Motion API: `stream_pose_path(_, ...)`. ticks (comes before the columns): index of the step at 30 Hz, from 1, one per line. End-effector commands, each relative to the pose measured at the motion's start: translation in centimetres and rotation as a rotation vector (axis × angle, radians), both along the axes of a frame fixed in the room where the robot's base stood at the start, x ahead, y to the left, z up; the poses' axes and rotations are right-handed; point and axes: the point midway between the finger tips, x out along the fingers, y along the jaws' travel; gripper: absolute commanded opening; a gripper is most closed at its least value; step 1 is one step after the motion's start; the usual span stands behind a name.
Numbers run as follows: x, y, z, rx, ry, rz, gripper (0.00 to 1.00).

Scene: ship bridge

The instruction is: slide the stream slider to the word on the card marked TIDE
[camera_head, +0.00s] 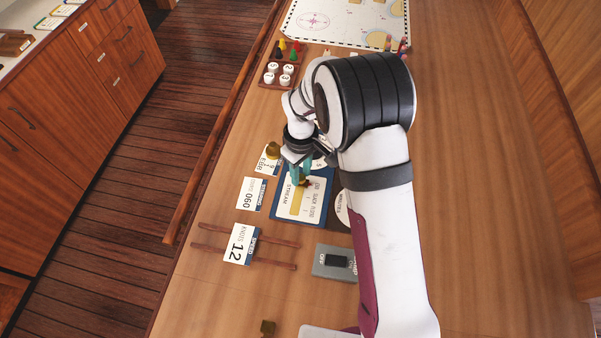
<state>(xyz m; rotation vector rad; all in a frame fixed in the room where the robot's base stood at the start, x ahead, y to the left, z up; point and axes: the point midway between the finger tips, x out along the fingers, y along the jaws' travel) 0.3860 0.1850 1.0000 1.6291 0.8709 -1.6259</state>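The stream slider is a blue-edged cream panel (285,214) marked STREAM, with a yellow track and the words EBB, SLACK and FLOOD along one side. A small brown knob (306,183) shows near the track's upper end. My gripper (302,174) points down over that end, its teal fingertips at or close to the knob. I cannot tell whether they touch or grip it. A white card (264,167) left of the panel seems to read EBB; a brass piece (272,149) stands at its upper end. Its heading is too small to read, so I cannot confirm TIDE.
Cards reading 060 (252,194) and 12 KNOTS (241,245) lie to the left, the latter across wooden rails (212,247). A grey switch box (334,263) stands below. My arm covers the panel's right surroundings.

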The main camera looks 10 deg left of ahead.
Motion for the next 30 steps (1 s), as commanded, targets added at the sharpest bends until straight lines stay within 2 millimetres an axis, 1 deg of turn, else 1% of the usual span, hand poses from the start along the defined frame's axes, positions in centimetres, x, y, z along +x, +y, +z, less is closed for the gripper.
stream_pose_path(1,0.0,0.0,0.0,0.0,0.0,0.0,0.45)
stream_pose_path(3,0.0,0.0,0.0,0.0,0.0,0.0,0.57)
stream_pose_path(4,0.0,0.0,0.0,-0.001,0.001,0.0,0.59)
stream_pose_path(11,-0.1,0.0,0.0,0.0,0.001,0.0,0.59)
stream_pose_path(14,0.0,0.0,0.5,0.001,0.001,-0.001,0.59)
stream_pose_path(17,0.0,0.0,2.3,0.001,-0.002,0.0,0.59)
stream_pose_path(20,0.0,0.0,5.3,0.002,-0.004,-0.001,0.59)
stream_pose_path(21,0.1,0.0,6.7,0.002,-0.005,0.0,0.59)
stream_pose_path(24,0.1,0.0,10.0,0.002,-0.005,0.0,0.59)
stream_pose_path(27,0.0,0.0,12.7,0.001,-0.003,0.0,0.59)
stream_pose_path(30,0.0,0.0,14.5,0.0,-0.001,-0.001,0.59)
